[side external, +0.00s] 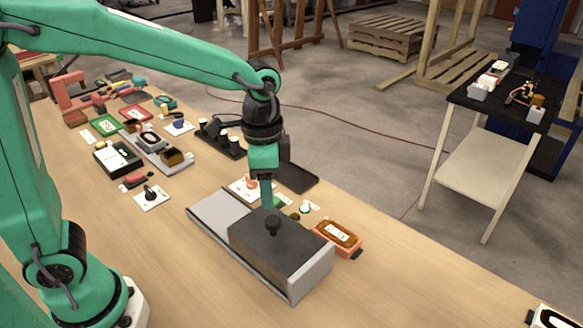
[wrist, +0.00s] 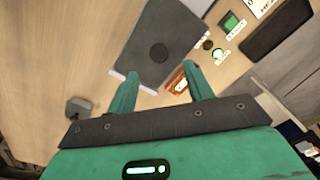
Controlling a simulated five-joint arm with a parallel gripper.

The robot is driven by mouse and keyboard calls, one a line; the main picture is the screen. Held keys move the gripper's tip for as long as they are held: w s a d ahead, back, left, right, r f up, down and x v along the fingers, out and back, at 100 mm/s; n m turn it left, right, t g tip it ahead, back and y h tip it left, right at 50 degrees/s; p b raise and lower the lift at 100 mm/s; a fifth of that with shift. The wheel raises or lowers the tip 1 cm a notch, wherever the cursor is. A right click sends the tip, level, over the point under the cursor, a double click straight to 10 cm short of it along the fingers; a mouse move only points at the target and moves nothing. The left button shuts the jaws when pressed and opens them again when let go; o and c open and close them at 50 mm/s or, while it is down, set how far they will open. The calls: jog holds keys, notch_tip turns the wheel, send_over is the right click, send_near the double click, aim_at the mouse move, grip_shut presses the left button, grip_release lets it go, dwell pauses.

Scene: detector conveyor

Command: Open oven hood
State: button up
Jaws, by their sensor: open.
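The oven hood (side external: 280,248) is a dark grey box with a black round knob (side external: 272,224) on top. It covers the right part of a light grey oven base (side external: 213,213), whose left part lies bare. My gripper (side external: 267,203) points down close to the knob. In the wrist view my gripper (wrist: 162,72) is open and empty. There the knob (wrist: 159,53) shows ahead of the gap between the two green fingers, on the hood (wrist: 155,30). I cannot tell whether a finger touches it.
An orange box (side external: 338,236) stands right beside the hood's far side. Small labelled parts (side external: 308,208) lie behind it. A dark stand (side external: 292,177) and several component trays (side external: 118,157) are further back. The table's front is clear.

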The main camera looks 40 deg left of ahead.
aim_at(273, 220)
jog(key=shift+w+d+f, duration=0.2)
jog(key=shift+d+f, duration=0.15)
jog(key=shift+d, duration=0.05)
jog(key=shift+f, duration=0.1)
jog(key=shift+f, duration=3.8)
jog(key=shift+a, duration=0.1)
grip_shut()
